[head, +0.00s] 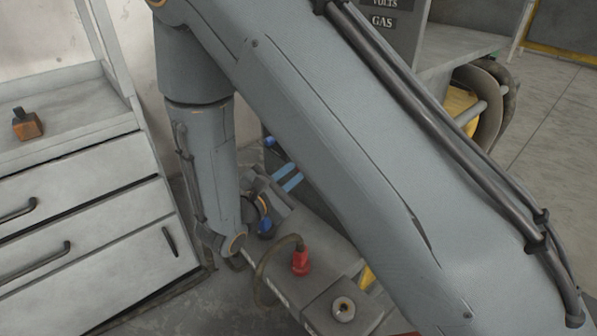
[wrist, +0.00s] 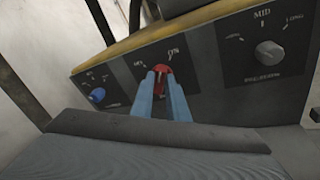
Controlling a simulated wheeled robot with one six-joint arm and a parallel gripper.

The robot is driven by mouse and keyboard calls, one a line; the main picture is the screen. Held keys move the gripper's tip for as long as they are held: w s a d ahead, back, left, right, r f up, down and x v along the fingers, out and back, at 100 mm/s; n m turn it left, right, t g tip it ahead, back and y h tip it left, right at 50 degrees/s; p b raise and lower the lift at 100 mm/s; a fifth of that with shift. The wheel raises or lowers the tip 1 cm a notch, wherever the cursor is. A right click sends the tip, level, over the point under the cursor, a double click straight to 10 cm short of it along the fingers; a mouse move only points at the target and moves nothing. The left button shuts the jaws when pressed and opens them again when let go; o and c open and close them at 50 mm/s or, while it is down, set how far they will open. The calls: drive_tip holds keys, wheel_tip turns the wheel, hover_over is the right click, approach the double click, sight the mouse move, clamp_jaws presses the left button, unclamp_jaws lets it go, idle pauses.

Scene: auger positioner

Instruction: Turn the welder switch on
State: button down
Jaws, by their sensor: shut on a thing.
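The red switch (wrist: 162,70) sits on a dark panel (wrist: 207,85) in the wrist view, between two labels; the right one reads ON and the left one looks like OFF. My gripper's two blue fingers (wrist: 161,82) are shut on the red switch, one on each side, and cover its lower part. The switch's exact angle is hard to read. In the head view my gripper (head: 289,178) shows low behind my arm, and the switch is hidden there.
A blue knob (wrist: 97,94) is left of the switch and a grey knob (wrist: 269,53) right of it. The head view shows a red connector (head: 300,263) on a cable, a drawer cabinet (head: 85,225) at left, and a GAS-labelled machine (head: 400,45) behind my arm.

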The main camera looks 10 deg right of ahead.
drive_tip(key=shift+w+a+f+m+t+b, duration=0.15)
drive_tip(key=shift+m+b, duration=0.15)
drive_tip(key=shift+m, duration=0.3)
drive_tip(key=shift+s+m+t+b, duration=0.15)
drive_tip(key=shift+m+b, duration=0.15)
drive_tip(key=shift+m, duration=0.3)
drive_tip(key=shift+w, duration=0.1)
drive_tip(key=c, duration=1.7)
unclamp_jaws()
drive_tip(key=p+v, duration=0.1)
drive_tip(key=v, duration=0.6)
drive_tip(key=shift+s+a, duration=0.25)
drive_tip(key=shift+s, duration=0.1)
drive_tip(key=shift+d, duration=0.1)
